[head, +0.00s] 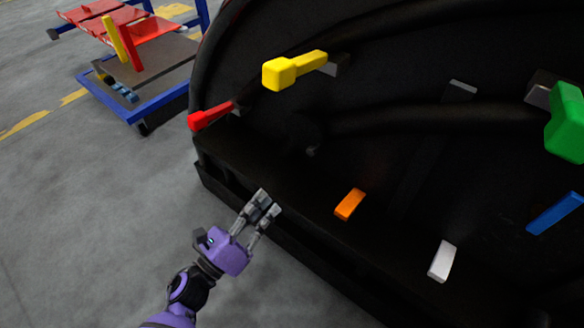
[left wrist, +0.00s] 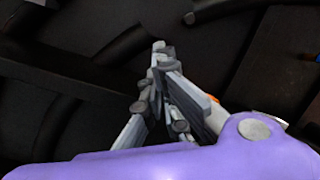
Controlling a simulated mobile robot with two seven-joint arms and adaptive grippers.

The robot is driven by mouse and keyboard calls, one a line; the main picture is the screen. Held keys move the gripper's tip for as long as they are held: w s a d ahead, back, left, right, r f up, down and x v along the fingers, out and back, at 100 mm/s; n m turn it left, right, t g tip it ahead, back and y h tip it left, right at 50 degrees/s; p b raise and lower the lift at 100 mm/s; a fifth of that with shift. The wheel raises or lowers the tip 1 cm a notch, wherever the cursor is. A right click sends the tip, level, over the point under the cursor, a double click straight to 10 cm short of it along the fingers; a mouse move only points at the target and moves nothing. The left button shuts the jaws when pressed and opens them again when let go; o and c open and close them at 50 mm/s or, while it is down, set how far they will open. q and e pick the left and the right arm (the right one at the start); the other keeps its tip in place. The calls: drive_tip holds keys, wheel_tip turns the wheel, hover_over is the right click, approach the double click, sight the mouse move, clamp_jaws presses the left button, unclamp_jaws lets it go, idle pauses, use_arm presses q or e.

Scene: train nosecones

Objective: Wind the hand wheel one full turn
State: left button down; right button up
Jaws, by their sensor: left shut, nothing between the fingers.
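I cannot make out a round hand wheel in either view. The black nosecone (head: 400,130) fills the right of the head view and carries several coloured handles. My left gripper (head: 266,204), on a purple wrist, is in front of the nosecone's lower left edge. It is shut and empty, left of an orange handle (head: 350,204) and apart from it. In the left wrist view the closed fingers (left wrist: 160,52) point at dark surfaces, and a bit of orange shows behind them. My right gripper is not in view.
A red handle (head: 211,116) and a yellow handle (head: 294,70) stick out above my left gripper. A white handle (head: 441,261), a blue one (head: 555,213) and a green one (head: 566,122) are to the right. A blue-framed cart (head: 150,101) stands back left. Grey floor is clear at left.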

use_arm(q)
drive_tip(key=w+d+m, duration=0.2)
drive_tip(key=m, duration=0.1)
drive_tip(key=w+d+m, duration=0.2)
drive_tip(key=w+m, duration=0.1)
drive_tip(key=m, duration=0.1)
drive_tip(key=w+d+m+p, duration=0.1)
drive_tip(key=w+d+m, duration=0.1)
drive_tip(key=w+m, duration=0.1)
drive_tip(key=shift+r+g, duration=0.4)
drive_tip(key=r+p, duration=0.1)
drive_tip(key=d+r+p, duration=0.1)
drive_tip(key=r, duration=0.1)
drive_tip(key=shift+s+r, duration=0.1)
drive_tip(key=shift+s, duration=0.1)
drive_tip(key=shift+d+r, duration=0.1)
drive_tip(key=shift+r, duration=0.15)
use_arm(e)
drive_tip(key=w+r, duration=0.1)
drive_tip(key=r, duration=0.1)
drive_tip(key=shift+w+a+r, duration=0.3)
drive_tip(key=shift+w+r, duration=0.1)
use_arm(q)
drive_tip(key=shift+s, duration=0.1)
